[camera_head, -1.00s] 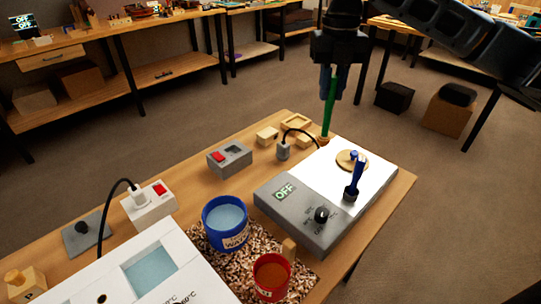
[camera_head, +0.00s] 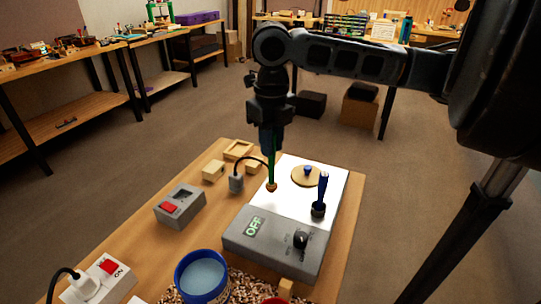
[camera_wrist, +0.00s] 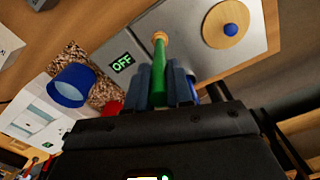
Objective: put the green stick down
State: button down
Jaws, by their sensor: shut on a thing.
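The green stick (camera_head: 272,168) is upright in my gripper (camera_head: 271,143), with its tan-brown tip pointing down. In the head view the tip shows against the left edge of the white plate of the device; I cannot tell whether it touches. In the wrist view the green stick (camera_wrist: 159,75) sits between the blue-grey fingers of my gripper (camera_wrist: 160,85), which are shut on it. Its upper part is hidden by the gripper.
The grey device (camera_head: 268,246) reads OFF. On its white plate are a wooden disc (camera_head: 300,178) with a blue knob and a blue-handled tool (camera_head: 322,190). A plug (camera_head: 236,183), wooden blocks (camera_head: 213,171), a switch box (camera_head: 180,205) and a blue water pot (camera_head: 202,277) stand left.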

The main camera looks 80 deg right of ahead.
aim_at(272, 184)
jog(key=shift+f, duration=1.85)
jog(key=shift+f, duration=0.15)
jog(key=c, duration=1)
grip_release()
notch_tip(272, 184, up, 13)
jog(key=shift+f, duration=0.2)
